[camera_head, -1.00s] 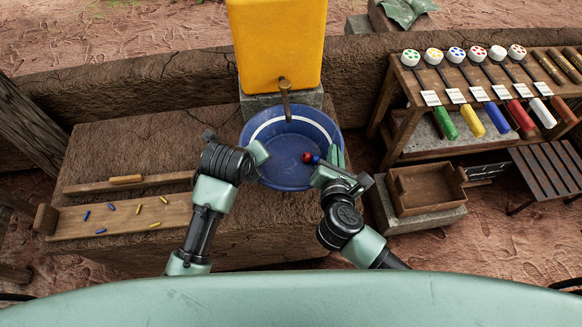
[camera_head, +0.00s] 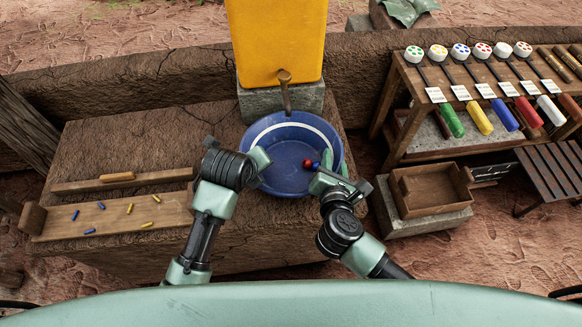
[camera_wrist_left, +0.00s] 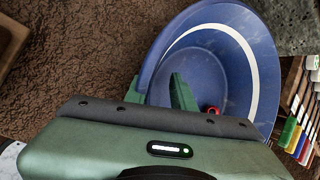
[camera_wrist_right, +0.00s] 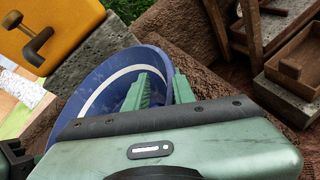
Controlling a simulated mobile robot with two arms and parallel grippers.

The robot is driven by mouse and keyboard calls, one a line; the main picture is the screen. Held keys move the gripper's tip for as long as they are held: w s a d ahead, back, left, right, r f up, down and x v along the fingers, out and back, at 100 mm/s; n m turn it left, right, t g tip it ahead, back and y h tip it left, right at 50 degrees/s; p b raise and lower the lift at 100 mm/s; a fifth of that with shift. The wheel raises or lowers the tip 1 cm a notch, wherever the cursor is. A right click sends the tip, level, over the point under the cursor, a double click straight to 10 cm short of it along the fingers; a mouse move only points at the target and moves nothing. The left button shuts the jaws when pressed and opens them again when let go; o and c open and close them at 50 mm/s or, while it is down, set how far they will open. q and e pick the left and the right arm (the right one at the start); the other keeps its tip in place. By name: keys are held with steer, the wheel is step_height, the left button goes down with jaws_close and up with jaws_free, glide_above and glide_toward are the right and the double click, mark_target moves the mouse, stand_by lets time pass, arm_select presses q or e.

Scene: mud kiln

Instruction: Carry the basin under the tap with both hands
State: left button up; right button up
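The blue basin (camera_head: 290,180), with a white band inside, sits upright below the tap (camera_head: 285,92) of the yellow tank (camera_head: 278,40). The tap's end shows over the basin's far rim. My left gripper (camera_head: 262,160) is at the basin's left rim; in the left wrist view its fingers (camera_wrist_left: 158,92) straddle the rim, one inside and one outside. My right gripper (camera_head: 335,172) is at the right rim; in the right wrist view its fingers (camera_wrist_right: 170,88) close around it.
A stone block (camera_head: 265,103) supports the tank. A wooden tray (camera_head: 110,217) with small blue and yellow pieces lies left on the mud bench (camera_head: 130,140). At right are a tool shelf (camera_head: 400,110), wooden box (camera_head: 430,190) and slatted stool (camera_head: 550,170).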

arm_select(q)
steer(key=shift+a, duration=0.1)
arm_select(e)
steer(key=shift+d, duration=0.1)
arm_select(q)
steer(key=shift+s+r, duration=0.1)
arm_select(e)
steer(key=shift+r, duration=0.1)
arm_select(q)
steer(key=v, duration=1.1)
steer(key=shift+r, duration=0.35)
arm_select(e)
steer(key=v, duration=1.2)
arm_select(q)
steer(key=shift+s, duration=0.15)
